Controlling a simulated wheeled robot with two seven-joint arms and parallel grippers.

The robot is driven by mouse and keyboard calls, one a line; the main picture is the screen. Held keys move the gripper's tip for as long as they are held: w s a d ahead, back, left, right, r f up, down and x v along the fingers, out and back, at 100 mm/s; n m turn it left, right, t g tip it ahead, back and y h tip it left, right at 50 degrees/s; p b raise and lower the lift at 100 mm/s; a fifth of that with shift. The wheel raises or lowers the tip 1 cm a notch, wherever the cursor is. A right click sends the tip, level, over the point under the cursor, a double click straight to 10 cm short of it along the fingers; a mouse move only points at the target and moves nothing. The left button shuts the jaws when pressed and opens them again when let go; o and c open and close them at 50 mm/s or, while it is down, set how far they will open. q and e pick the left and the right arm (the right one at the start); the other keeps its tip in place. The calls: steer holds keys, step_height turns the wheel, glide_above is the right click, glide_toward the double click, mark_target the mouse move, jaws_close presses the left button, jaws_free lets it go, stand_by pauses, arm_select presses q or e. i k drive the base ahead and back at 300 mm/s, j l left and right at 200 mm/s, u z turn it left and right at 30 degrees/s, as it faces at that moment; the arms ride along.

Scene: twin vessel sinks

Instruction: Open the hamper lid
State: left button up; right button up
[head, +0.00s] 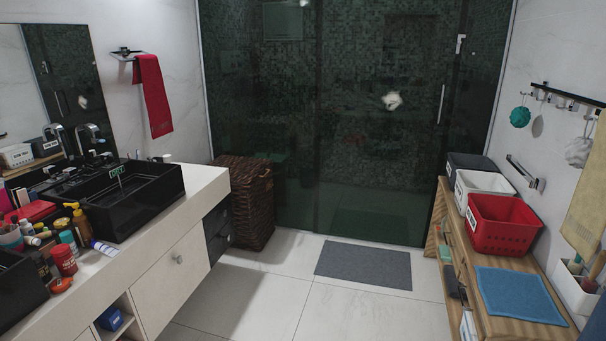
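A dark brown woven hamper (247,208) stands on the floor against the glass shower wall, just past the far end of the sink counter. Its lid (243,165) lies on top and looks closed. The counter end hides part of its lower left side. Neither of my grippers shows in the head view.
The white counter (205,190) with black vessel sinks (125,200) and bottles runs along the left. A wooden bench (505,325) with a red basket (503,225) and a blue mat (520,296) stands at right. A grey floor mat (363,265) lies before the shower. Tiled floor between is clear.

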mark_target(244, 172)
steer(key=i+z, duration=0.2)
steer(key=i, duration=2.1)
